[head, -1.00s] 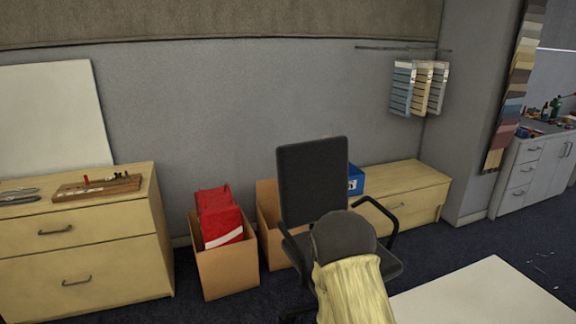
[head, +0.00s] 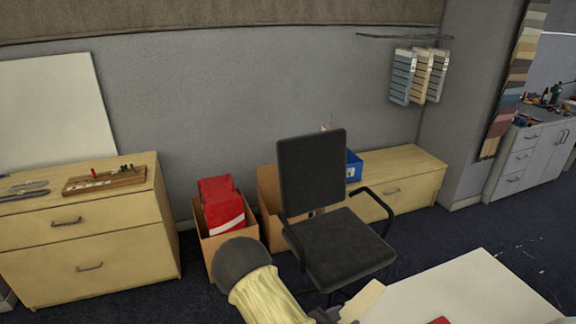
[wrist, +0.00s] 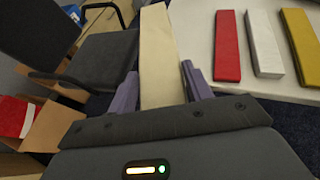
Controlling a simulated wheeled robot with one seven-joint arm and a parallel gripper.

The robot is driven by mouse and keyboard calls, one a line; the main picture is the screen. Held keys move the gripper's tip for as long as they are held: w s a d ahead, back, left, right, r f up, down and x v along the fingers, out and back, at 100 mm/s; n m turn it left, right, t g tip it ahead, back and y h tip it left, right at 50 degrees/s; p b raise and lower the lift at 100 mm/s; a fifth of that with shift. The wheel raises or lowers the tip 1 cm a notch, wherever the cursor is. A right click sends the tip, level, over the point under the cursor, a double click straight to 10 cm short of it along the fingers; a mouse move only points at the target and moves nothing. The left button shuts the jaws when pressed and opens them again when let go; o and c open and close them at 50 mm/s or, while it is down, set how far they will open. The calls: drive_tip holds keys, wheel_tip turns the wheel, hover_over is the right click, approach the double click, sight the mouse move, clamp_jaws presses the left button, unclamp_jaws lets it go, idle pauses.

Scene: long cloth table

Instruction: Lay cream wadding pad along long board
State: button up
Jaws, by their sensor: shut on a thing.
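The cream wadding pad (wrist: 158,50) is a long flat strip between the two fingers of my gripper (wrist: 160,80) in the wrist view. My gripper is shut on its near end, and the pad points away from me. In the head view the pad (head: 364,299) shows at the bottom, by the left edge of the white table (head: 455,292), with my gripper (head: 338,313) partly cut off by the frame edge. I cannot make out the long board in either view.
A red strip (wrist: 228,45), a white strip (wrist: 263,44) and a yellow strip (wrist: 301,45) lie side by side on the table. A black office chair (head: 345,245) stands close beyond the table's left end. Cardboard boxes and drawers line the wall.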

drive_tip(key=shift+s+r+m+g+h, duration=0.3)
drive_tip(key=shift+s+r, duration=0.05)
drive_tip(key=shift+s, duration=0.15)
drive_tip(key=shift+w+d+r+n+t+y, duration=0.2)
drive_tip(key=shift+d+n+t+y, duration=0.25)
drive_tip(key=shift+n+y, duration=0.25)
drive_tip(key=shift+n+t+y, duration=0.3)
drive_tip(key=shift+n+t, duration=0.1)
drive_tip(key=shift+t, duration=0.05)
drive_tip(key=shift+s+a+f+n+t+y, duration=0.15)
drive_tip(key=shift+a+n+t+y, duration=0.1)
drive_tip(key=shift+n+t+y, duration=0.5)
drive_tip(key=shift+a+n+y, duration=0.3)
drive_tip(key=shift+n+y, duration=0.15)
drive_tip(key=shift+n, duration=0.1)
drive_tip(key=shift+d+f, duration=0.1)
